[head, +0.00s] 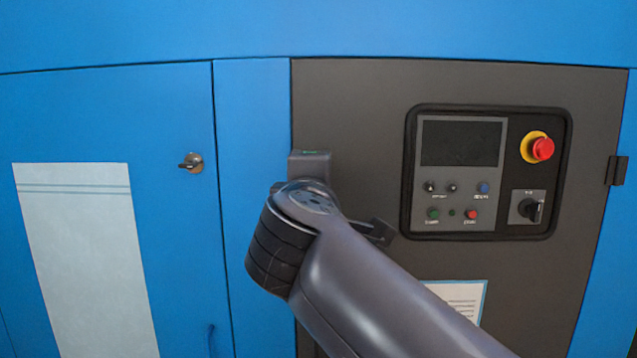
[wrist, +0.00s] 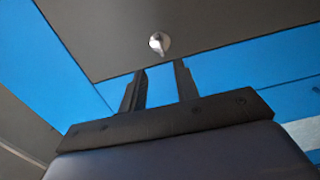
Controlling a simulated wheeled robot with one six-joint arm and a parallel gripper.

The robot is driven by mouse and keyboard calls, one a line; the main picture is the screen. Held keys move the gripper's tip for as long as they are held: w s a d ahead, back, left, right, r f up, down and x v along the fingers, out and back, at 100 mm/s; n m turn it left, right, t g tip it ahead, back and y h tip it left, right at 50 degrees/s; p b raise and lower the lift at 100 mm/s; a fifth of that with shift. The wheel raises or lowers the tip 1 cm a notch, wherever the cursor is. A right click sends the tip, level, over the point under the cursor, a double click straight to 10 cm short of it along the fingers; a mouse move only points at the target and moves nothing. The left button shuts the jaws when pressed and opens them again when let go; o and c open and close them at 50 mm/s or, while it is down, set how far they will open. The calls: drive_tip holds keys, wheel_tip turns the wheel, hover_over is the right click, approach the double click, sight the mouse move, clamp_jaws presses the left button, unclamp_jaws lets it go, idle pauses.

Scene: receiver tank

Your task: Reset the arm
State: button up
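My arm (head: 360,275) reaches up from the lower right in the head view, in front of the cabinet. My gripper (wrist: 160,68) shows in the wrist view with its two dark fingers apart and nothing between them. Past the fingertips, a silver latch knob (wrist: 159,43) sits on a dark panel. I cannot tell whether the fingers touch the cabinet; the knob looks apart from them. In the head view the fingers are not clearly visible, and my arm hides part of the dark door (head: 350,110).
A control panel (head: 408,175) with a screen, buttons, a rotary switch (head: 528,208) and a red emergency stop (head: 542,149) is right of my arm. A blue door (head: 100,120) with a latch (head: 191,162) and a pale sheet (head: 85,250) is at left. A paper label (head: 460,297) is below the panel.

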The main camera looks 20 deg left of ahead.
drive_tip(key=p+x, duration=0.1)
drive_tip(key=x, duration=0.9)
drive_tip(key=shift+w+a+p, duration=0.2)
drive_tip(key=shift+w+p, duration=0.15)
